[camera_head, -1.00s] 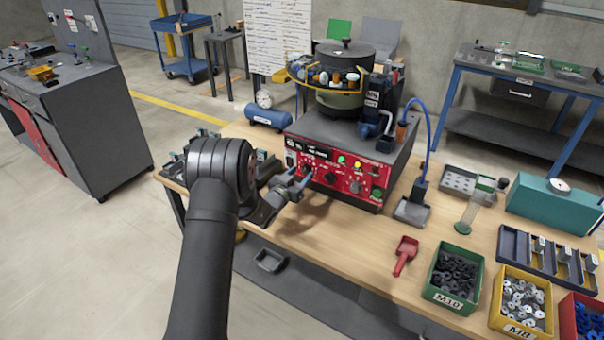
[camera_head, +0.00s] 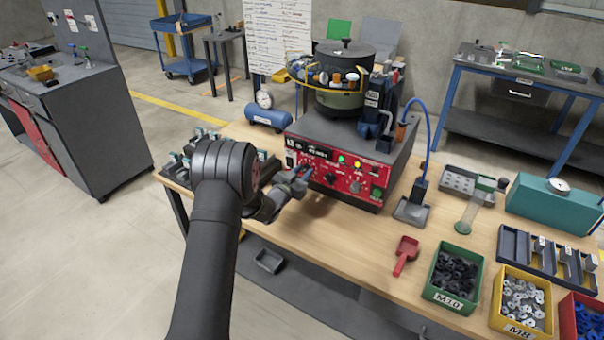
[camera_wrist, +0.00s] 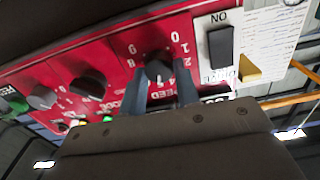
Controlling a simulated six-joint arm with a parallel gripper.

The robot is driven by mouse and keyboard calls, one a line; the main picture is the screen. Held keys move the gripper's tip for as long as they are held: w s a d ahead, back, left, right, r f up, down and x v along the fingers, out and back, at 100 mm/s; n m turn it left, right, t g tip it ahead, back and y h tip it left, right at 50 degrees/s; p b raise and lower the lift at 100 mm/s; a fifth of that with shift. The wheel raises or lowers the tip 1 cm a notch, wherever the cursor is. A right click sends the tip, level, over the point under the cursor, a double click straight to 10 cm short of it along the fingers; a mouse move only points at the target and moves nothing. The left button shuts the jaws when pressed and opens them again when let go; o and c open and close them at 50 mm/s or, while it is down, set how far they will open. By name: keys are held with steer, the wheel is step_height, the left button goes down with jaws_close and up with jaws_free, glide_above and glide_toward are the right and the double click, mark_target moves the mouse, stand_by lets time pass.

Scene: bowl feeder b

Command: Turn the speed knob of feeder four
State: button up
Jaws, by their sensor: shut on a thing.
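The feeder's red control panel (camera_head: 345,180) faces the front of the bench, below the bowl (camera_head: 340,95). In the wrist view, a dark knob with a pale pointer line, the speed knob (camera_wrist: 158,67), sits on the red panel with digits around it and lettering ending in "EED" below. My gripper (camera_wrist: 161,86) has one finger on each side of this knob and is shut on it. In the head view my gripper (camera_head: 303,172) is at the panel's left part, and my wrist and fingers hide the knob there.
A dark ON rocker switch (camera_wrist: 220,46) is right of the speed knob in the wrist view, and another black knob (camera_wrist: 88,87) is to its left.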

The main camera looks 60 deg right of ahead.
steer(key=shift+s+m, duration=0.1)
steer(key=shift+m, duration=2.7)
steer(key=o, duration=1)
steer(key=shift+a, duration=0.1)
steer(key=a, duration=1.7)
steer(key=shift+a, duration=0.15)
